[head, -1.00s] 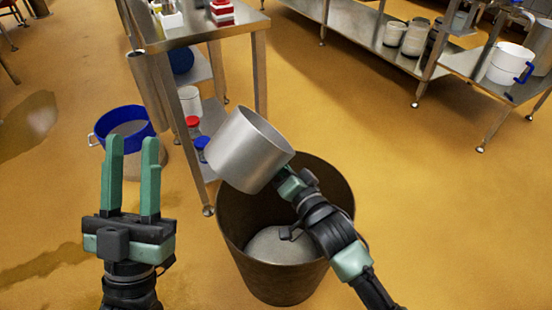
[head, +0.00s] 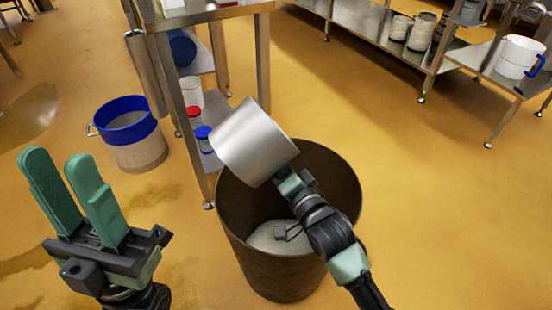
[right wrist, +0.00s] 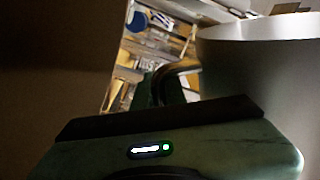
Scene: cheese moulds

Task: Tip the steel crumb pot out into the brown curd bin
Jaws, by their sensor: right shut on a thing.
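The steel crumb pot (head: 253,143) hangs tilted at the upper left rim of the brown curd bin (head: 285,275). Its mouth and contents are hidden in the head view. My right gripper (head: 287,183) is shut on the pot's handle, above the bin's mouth; the curved handle (right wrist: 178,70) and pot wall (right wrist: 250,80) show in the right wrist view. A pale mass (head: 270,236) lies inside the bin, partly hidden by my right arm. My left gripper (head: 62,165) is open and empty, well left of the bin.
A steel rack (head: 205,165) with jars stands just behind and left of the bin. A blue-rimmed tub (head: 138,150) stands on the floor at left. A low steel bench with pots (head: 420,33) and a white bucket (head: 520,57) is at the back right. The right floor is clear.

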